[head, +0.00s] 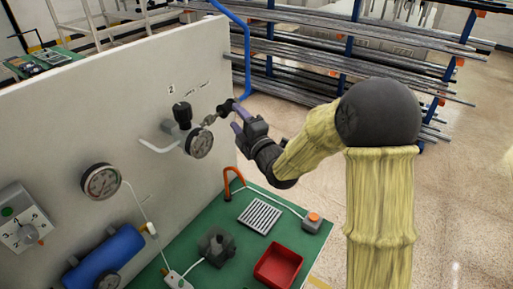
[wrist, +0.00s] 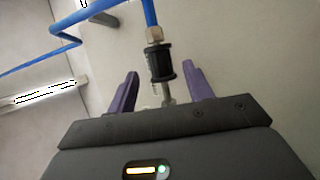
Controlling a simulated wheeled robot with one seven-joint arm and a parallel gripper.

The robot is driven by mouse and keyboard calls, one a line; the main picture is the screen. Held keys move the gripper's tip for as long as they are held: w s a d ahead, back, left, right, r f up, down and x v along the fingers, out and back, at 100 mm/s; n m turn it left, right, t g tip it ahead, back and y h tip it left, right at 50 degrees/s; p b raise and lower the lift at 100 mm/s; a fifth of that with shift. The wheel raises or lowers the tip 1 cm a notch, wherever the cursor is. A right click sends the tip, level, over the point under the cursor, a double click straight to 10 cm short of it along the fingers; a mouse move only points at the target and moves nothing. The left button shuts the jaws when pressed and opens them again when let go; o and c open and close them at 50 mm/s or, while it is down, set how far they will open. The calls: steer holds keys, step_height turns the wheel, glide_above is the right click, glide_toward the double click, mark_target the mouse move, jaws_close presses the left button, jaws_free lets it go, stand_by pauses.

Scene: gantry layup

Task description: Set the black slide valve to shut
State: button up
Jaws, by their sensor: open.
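The black slide valve (wrist: 161,62) is a short ribbed black sleeve between a brass fitting with a blue hose and a pale metal stem. In the wrist view it lies between the purple fingertips of my gripper (wrist: 160,69), with a gap on each side. The fingers are open and hold nothing. In the head view the valve (head: 225,107) is a small dark piece in front of the white panel, and my gripper (head: 238,116) is right beside it. Depth between fingertips and sleeve is hard to judge, and the slide's position cannot be read.
The white panel (head: 75,130) carries a black knob (head: 182,113), a gauge (head: 199,144) close to the valve, and another gauge (head: 101,181). Below, a green bench (head: 225,270) holds a red tray (head: 278,267) and a grille (head: 259,216). A pipe rack (head: 340,50) stands behind.

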steer(key=b+v, duration=0.3)
steer(key=v, duration=0.6)
steer(key=shift+s, duration=0.25)
steer(key=shift+d+f, duration=0.1)
steer(key=s+d+f+m+g+h, duration=0.3)
steer(key=d+f+m+g+h, duration=0.2)
steer(key=d+f+m+h, duration=0.65)
steer(key=s+d+f+m+g, duration=0.2)
steer(key=s+d+m+g, duration=0.1)
steer(key=s+m, duration=0.3)
steer(key=s+d+f+m+g, duration=0.3)
steer(key=s+d+m+g, duration=0.1)
steer(key=s+m, duration=0.3)
steer(key=shift+s+d+f+g, duration=0.15)
steer(key=shift+s+f+g, duration=0.2)
steer(key=shift+s+g, duration=0.4)
